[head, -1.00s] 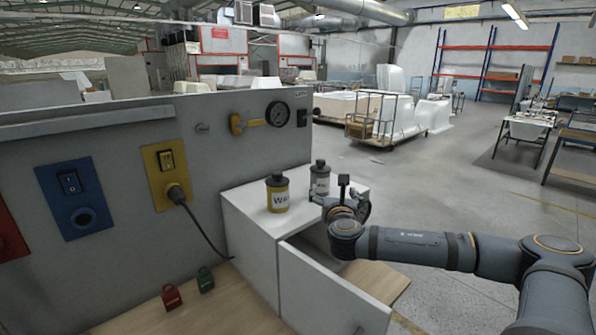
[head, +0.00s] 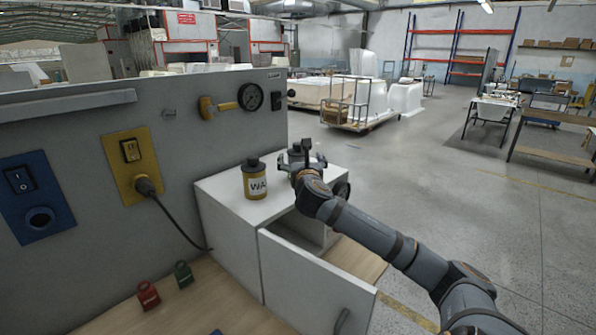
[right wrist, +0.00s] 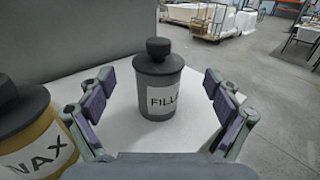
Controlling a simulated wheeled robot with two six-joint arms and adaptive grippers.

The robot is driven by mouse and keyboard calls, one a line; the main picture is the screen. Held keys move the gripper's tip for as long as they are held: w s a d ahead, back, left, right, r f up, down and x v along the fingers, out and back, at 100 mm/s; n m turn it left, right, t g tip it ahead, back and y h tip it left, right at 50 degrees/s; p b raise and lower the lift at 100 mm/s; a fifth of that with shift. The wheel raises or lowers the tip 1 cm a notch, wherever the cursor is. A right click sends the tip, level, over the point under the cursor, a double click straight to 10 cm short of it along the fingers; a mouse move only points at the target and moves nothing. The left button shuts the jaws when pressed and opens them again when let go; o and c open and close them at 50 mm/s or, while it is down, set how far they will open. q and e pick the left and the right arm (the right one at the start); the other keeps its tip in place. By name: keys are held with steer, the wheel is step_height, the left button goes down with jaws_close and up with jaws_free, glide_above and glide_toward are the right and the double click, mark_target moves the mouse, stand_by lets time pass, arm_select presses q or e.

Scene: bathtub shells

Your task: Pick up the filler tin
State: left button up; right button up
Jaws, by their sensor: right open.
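The filler tin (right wrist: 158,92) is grey with a dark lid and knob and a white label, partly readable as "FILL". It stands upright on the white cabinet top. In the head view only its dark upper part (head: 295,152) shows, as my gripper hides the rest. My right gripper (head: 302,163) is open. In the right wrist view its purple-padded fingers stand left and right of the tin, with gaps on both sides. My left gripper is not in view.
A yellow wax tin (head: 256,182) stands just left of the filler tin, close to my left-hand finger in the right wrist view. The white cabinet (head: 228,225) has an open door (head: 310,285). A grey panel (head: 90,130) rises behind. Red (head: 148,296) and green (head: 183,275) padlocks lie on the bench.

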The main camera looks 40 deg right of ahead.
mark_target(298, 152)
steer(key=shift+w+d+r+p, duration=0.1)
steer(key=shift+w+d+p, duration=0.05)
steer(key=shift+w+p, duration=0.15)
steer(key=p+x, duration=0.2)
steer(key=x, duration=0.2)
steer(key=shift+w+d+f, duration=0.1)
steer(key=shift+w+f, duration=0.1)
steer(key=shift+w, duration=0.1)
steer(key=shift+c, duration=0.6)
steer(key=c, duration=1.7)
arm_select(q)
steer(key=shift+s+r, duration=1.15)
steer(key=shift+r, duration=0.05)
arm_select(e)
jaws_close()
steer(key=shift+r, duration=0.1)
